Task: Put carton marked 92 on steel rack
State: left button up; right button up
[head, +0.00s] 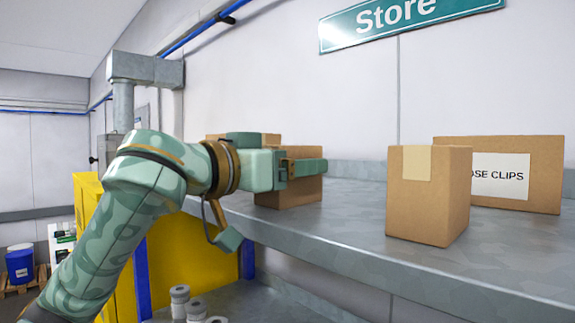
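No carton shows the number 92 in this view. A plain brown carton with a tape strip (428,205) stands upright on the grey steel rack (345,225). Another brown carton (285,195) is at the left part of the rack, partly hidden behind my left gripper (308,168). The gripper points right, level with that carton's upper part. One finger shows across the carton's near side; whether the fingers hold it or stand apart is hidden. My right gripper is out of view.
A wider carton labelled "OSE CLIPS" (535,185), its label partly covered, stands behind the taped carton. Bare shelf lies between the left and taped cartons. A yellow cabinet (185,255), white rolls (180,300) and a blue drum (20,264) are lower left.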

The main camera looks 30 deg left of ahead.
pick_arm(q)
jog(key=b+v, duration=0.3)
jog(key=v, duration=1.3)
jog(key=shift+s, duration=0.2)
jog(key=shift+a+f, duration=0.1)
